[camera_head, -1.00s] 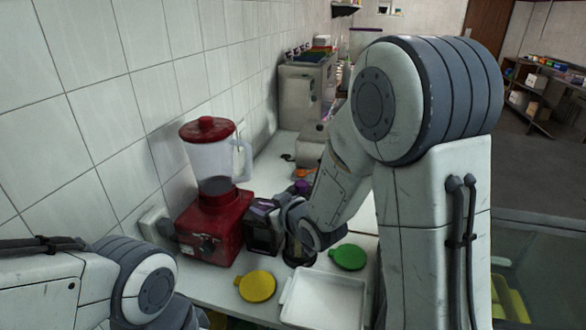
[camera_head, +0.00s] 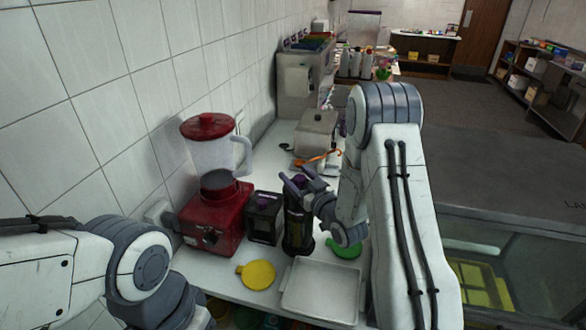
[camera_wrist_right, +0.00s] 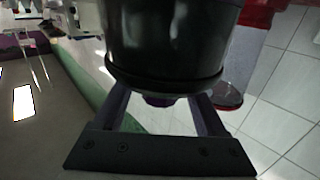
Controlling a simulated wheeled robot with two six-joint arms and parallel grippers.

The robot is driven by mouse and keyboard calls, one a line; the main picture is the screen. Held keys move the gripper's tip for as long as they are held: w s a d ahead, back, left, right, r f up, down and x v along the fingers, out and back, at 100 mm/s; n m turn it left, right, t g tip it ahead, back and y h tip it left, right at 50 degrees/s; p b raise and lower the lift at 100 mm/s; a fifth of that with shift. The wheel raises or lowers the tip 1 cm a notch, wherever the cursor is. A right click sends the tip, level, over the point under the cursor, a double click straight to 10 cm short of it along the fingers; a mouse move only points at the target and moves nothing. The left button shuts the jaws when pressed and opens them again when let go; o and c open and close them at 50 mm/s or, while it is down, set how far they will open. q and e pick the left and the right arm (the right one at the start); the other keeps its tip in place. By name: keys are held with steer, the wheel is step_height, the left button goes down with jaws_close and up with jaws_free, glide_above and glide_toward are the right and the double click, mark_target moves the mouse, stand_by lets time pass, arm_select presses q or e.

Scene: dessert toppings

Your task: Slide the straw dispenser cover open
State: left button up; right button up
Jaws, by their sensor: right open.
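Two dark containers stand beside the red blender: a squarish black one with a purple top (camera_head: 264,220) and a taller black cylinder (camera_head: 297,228). I cannot tell for sure which is the straw dispenser, and no cover edge shows clearly. My right gripper (camera_head: 297,183) is open, with its fingers at the top of the cylinder. In the right wrist view the dark cylinder (camera_wrist_right: 170,45) fills the top centre. The open right fingers (camera_wrist_right: 160,108) reach toward its end on either side of a small purple part (camera_wrist_right: 160,100). My left gripper is out of view; only its arm shows.
The red blender (camera_head: 213,215) stands left, near the tiled wall. A yellow lid (camera_head: 257,274), a green lid (camera_head: 344,248) and a white tray (camera_head: 322,290) lie on the counter in front. An orange utensil (camera_head: 318,158) and a lidded metal box (camera_head: 316,133) are behind.

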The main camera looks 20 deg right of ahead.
steer(key=shift+w+a, duration=0.15)
steer(key=shift+w, duration=0.6)
jaws_close()
stand_by(0.9)
